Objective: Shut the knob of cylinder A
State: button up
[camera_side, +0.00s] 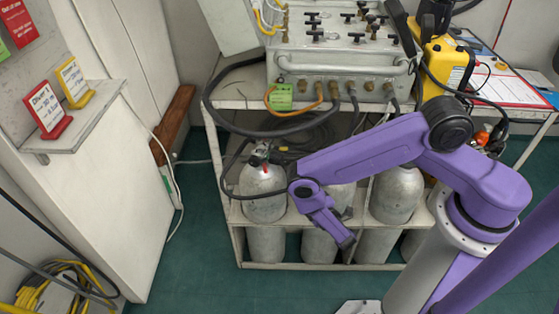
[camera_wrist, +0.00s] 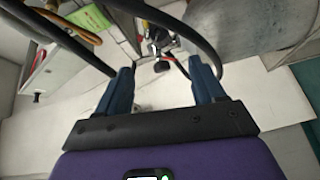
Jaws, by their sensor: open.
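A grey cylinder (camera_side: 263,190) stands at the left of the rack in the side view, with a dark valve and a small red part on top. No cylinder letter can be read. In the wrist view a valve with a black round knob (camera_wrist: 161,67) and a red part lies ahead, between the fingertips in the picture. My gripper (camera_wrist: 160,65) is open and empty, with its two dark blue fingers apart. The knob looks beyond the fingertips, not touched. In the side view my purple arm is in front of the rack and the fingertips are hard to make out.
More grey cylinders (camera_side: 396,192) stand to the right in the white rack. Thick black hoses (camera_side: 222,118) loop beside the valve and cross close to the fingers in the wrist view. The air panel (camera_side: 340,60) stands above. Green floor (camera_side: 200,245) at the left is clear.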

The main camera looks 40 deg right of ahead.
aim_at(281, 162)
jog(key=x, duration=1.7)
jog(key=shift+r, duration=0.15)
jog(key=c, duration=1)
